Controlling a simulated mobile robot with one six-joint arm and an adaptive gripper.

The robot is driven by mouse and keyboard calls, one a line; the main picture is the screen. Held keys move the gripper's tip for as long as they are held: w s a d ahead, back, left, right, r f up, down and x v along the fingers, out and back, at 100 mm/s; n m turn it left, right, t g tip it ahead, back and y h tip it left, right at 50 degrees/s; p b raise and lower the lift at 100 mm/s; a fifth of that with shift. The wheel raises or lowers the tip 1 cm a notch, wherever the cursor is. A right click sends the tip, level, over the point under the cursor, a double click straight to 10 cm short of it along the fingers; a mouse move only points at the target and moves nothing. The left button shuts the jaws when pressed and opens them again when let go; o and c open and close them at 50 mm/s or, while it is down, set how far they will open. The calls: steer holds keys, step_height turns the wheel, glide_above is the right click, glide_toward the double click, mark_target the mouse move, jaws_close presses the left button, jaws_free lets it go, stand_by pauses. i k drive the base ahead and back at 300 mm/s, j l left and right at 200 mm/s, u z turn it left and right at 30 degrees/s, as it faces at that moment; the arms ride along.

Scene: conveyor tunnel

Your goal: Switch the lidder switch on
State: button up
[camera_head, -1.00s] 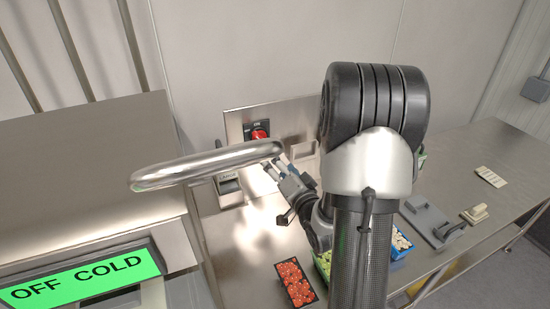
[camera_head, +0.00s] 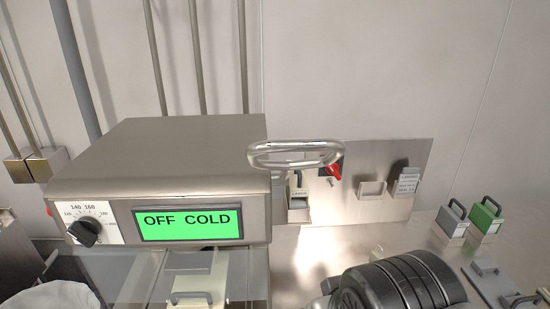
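A red rotary switch (camera_head: 333,169) on a black plate is mounted on the upright steel panel (camera_head: 385,207) behind the worktop. A metal loop handle (camera_head: 295,147) partly covers its plate from this viewpoint, so its markings and setting cannot be read. The lidder's name cannot be made out clearly on any label. The machine at left has a green display (camera_head: 188,222) reading "OFF COLD" and a black dial (camera_head: 85,232). My gripper is out of view; only dark rounded arm parts of mine show at the bottom right.
A small labelled holder (camera_head: 298,201) stands below the loop. The steel worktop in front of the panel is largely clear.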

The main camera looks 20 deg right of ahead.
mark_target(333, 170)
steer(key=z, duration=0.5)
steer(key=i+z, duration=0.1)
steer(key=z, duration=0.85)
steer(key=i+j+z, duration=0.1)
steer(key=z, duration=0.35)
steer(key=i+j+z, duration=0.2)
steer(key=k+j, duration=0.05)
steer(key=j, duration=0.05)
